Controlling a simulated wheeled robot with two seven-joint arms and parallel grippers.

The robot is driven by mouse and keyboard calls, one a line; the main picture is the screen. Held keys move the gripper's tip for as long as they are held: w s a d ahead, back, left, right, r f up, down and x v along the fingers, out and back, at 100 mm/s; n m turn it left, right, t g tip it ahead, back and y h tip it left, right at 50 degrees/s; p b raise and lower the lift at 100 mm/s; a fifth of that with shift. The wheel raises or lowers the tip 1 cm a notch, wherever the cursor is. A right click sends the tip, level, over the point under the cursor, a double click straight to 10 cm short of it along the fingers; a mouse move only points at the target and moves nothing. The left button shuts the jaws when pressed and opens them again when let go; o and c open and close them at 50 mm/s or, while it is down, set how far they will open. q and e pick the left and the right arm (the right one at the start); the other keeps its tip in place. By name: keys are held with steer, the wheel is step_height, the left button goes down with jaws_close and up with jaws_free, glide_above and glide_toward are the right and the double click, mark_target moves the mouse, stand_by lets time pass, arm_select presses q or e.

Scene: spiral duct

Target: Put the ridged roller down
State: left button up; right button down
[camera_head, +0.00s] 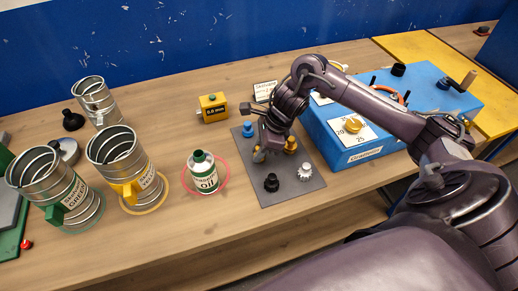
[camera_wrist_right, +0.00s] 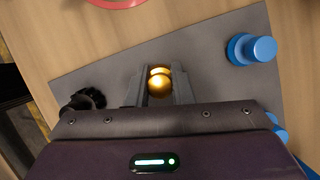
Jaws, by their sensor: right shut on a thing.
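My right gripper (camera_head: 262,149) reaches down over the grey mat (camera_head: 256,190). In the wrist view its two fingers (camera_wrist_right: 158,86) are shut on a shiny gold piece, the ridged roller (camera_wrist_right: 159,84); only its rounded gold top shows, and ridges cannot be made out. In the head view a bit of gold (camera_head: 259,156) shows at the fingertips. Whether the roller touches the mat cannot be told. My left gripper is not in view.
The mat also bears a blue roller (camera_head: 249,129), a black roller (camera_head: 271,183), a white toothed piece (camera_head: 305,172) and a second gold piece (camera_head: 291,145). An oil can (camera_head: 203,172) stands left of it; a blue box (camera_head: 335,150) stands close right.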

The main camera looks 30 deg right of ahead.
steer(key=shift+f, duration=0.1)
steer(key=c, duration=1.3)
jaws_free()
steer(key=shift+r, duration=0.25)
steer(key=shift+d+r, duration=0.15)
steer(key=shift+r, duration=0.1)
steer(key=v, duration=1.1)
steer(key=shift+s+r, duration=0.1)
steer(key=shift+r, duration=0.05)
